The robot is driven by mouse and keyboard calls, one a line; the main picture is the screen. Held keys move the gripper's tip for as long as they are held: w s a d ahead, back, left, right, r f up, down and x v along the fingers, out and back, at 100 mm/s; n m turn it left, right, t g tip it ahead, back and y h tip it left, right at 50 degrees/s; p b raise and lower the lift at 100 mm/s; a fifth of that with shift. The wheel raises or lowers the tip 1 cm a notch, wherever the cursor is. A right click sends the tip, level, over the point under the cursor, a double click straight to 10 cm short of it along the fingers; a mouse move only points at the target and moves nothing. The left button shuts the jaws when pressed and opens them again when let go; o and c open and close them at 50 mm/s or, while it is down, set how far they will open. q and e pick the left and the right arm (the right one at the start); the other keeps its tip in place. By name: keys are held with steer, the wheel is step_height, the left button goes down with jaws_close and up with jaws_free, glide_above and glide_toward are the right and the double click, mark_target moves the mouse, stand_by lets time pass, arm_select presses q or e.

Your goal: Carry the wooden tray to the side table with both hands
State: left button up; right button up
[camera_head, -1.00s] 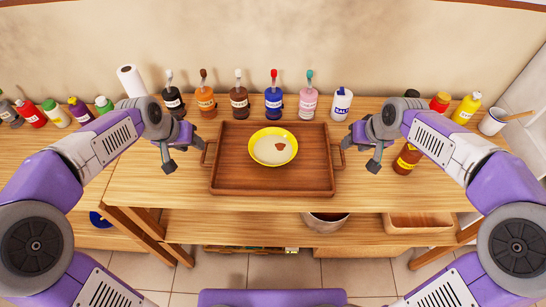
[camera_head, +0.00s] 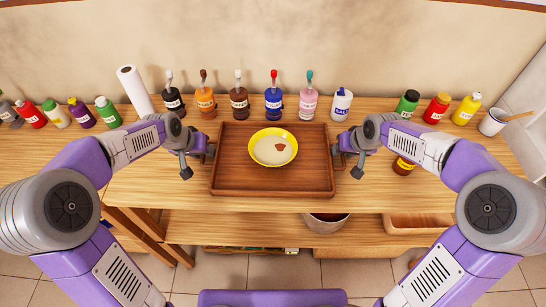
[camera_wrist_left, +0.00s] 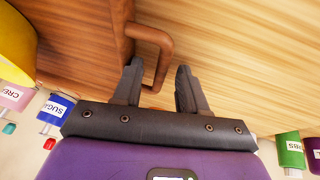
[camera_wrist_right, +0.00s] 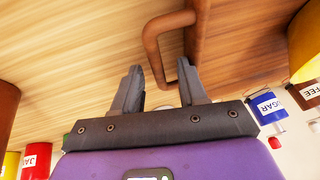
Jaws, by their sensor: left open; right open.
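The wooden tray (camera_head: 270,182) lies flat on the wooden table, with a yellow-rimmed plate (camera_head: 273,150) in it. My left gripper (camera_head: 198,163) is open at the tray's left side. In the left wrist view the left handle (camera_wrist_left: 162,55) reaches between the open fingers (camera_wrist_left: 157,88). My right gripper (camera_head: 348,165) is open at the tray's right side. In the right wrist view the right handle (camera_wrist_right: 158,50) reaches between the open fingers (camera_wrist_right: 163,88). Neither gripper is closed on a handle. In the head view the grippers mostly hide both handles.
A row of bottles, among them a blue one (camera_head: 273,103), stands behind the tray. A paper roll (camera_head: 134,90) stands at the back left. A bowl (camera_head: 326,222) sits on the shelf below.

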arm_select(q)
jaws_close()
arm_select(e)
jaws_close()
arm_select(q)
steer(key=shift+w, duration=0.1)
arm_select(e)
steer(key=shift+w, duration=0.1)
stand_by(0.8)
